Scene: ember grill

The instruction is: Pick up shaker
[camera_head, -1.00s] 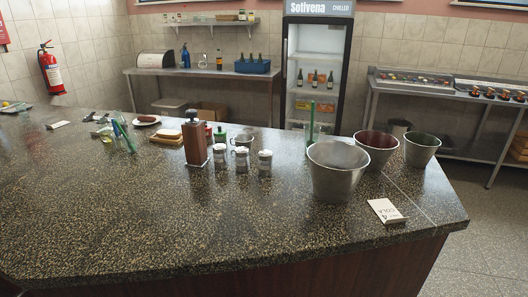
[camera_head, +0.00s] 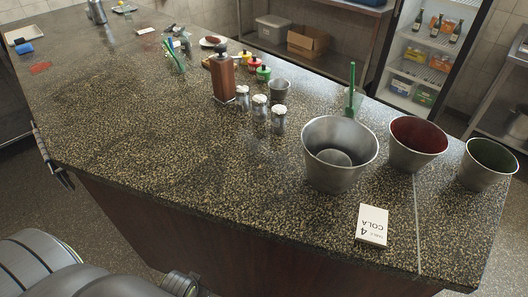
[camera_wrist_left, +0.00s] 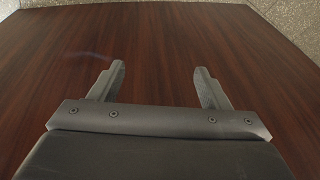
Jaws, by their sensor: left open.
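Three small shakers with pale caps stand upright in a slanting row on the speckled counter (camera_head: 190,170): a left one (camera_head: 243,98), a middle one (camera_head: 260,109) and a right one (camera_head: 279,120). In the left wrist view my left gripper (camera_wrist_left: 159,75) is open, with nothing between its fingers. It faces a dark red-brown wood panel (camera_wrist_left: 160,35), and no shaker shows there. In the head view parts of my own body show at the lower left, but I cannot make out the left gripper's fingers. My right gripper is not in view.
The counter in front of the shakers is clear.

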